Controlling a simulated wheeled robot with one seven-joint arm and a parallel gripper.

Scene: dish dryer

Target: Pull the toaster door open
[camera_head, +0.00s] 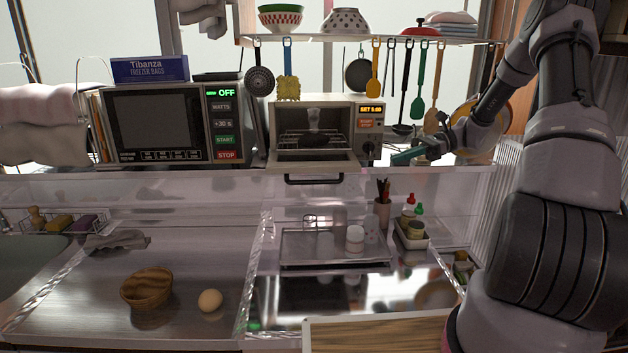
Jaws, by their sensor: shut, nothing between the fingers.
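The toaster (282,104) stands on the upper shelf at the centre, with a lit display and a knob on its right side. Its door (300,161) is folded down at the front, and the dark handle (313,180) is at the door's lower front edge. The inside shows a wire rack and a pale shape that I cannot make out. My gripper (400,158) has teal fingers, is shut and empty, and is to the right of the toaster, apart from the door and handle.
A microwave (155,122) stands left of the toaster, with a blue freezer bag box (150,69) on top. Utensils hang above from a shelf (330,39).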

